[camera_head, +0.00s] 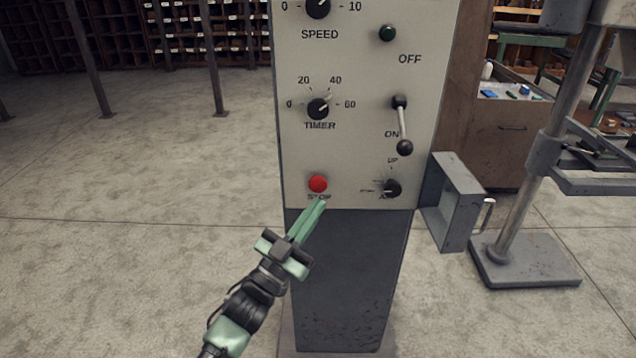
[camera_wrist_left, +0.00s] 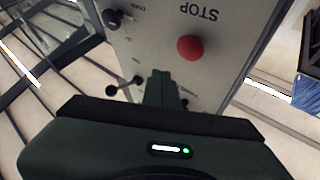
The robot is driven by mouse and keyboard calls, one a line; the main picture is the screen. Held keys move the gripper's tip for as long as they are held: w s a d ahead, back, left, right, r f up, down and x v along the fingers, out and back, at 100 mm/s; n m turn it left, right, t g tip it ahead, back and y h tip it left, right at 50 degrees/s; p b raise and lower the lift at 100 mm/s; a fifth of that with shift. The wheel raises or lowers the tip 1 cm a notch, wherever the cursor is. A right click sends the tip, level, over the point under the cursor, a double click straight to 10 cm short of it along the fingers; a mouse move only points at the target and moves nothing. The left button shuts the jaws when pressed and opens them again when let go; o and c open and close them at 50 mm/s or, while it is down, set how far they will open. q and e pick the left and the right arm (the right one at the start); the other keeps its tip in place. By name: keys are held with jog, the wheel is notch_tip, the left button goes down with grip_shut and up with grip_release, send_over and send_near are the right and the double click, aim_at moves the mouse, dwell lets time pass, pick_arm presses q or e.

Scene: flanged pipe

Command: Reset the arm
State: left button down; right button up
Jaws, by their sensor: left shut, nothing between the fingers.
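My left gripper (camera_head: 318,208) is shut and empty, its green fingers pointing up and right just below the red STOP button (camera_head: 317,184) on the control panel (camera_head: 350,150). In the left wrist view the shut fingers (camera_wrist_left: 161,78) point at the panel, which appears upside down, with the red button (camera_wrist_left: 190,47) beside the tips. I cannot tell whether the fingertips touch the panel. My right gripper is not in view.
The panel also has a timer knob (camera_head: 318,109), a speed knob (camera_head: 318,8), a green button (camera_head: 387,33), a lever (camera_head: 402,125) and a lower knob (camera_head: 392,188). A grey box (camera_head: 458,205) and a metal stand (camera_head: 525,262) are at the right. The floor at the left is clear.

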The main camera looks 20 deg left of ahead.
pick_arm(q)
jog(key=shift+s+d, duration=0.2)
jog(key=shift+s, duration=0.65)
notch_tip(320, 180, down, 25)
jog(key=a+n+g+y, duration=0.3)
jog(key=g+y, duration=0.2)
jog(key=s+a+f+n+g+y, duration=0.1)
jog(key=s+f+g, duration=0.1)
jog(key=s+f, duration=0.5)
jog(key=s+f+g+y, duration=0.1)
jog(key=s+f+g, duration=0.15)
jog(key=f, duration=0.85)
jog(key=s+a+f+g+y, duration=0.15)
jog(key=s+f+g, duration=0.45)
jog(key=s+f, duration=1.15)
jog(key=s+f+g, duration=0.2)
jog(key=s, duration=0.9)
jog(key=s+f+g, duration=0.2)
jog(key=s+g, duration=0.1)
jog(key=s, duration=0.7)
jog(key=shift+s+a+f+n+p, duration=0.3)
jog(key=shift+s+a+f+p, duration=0.05)
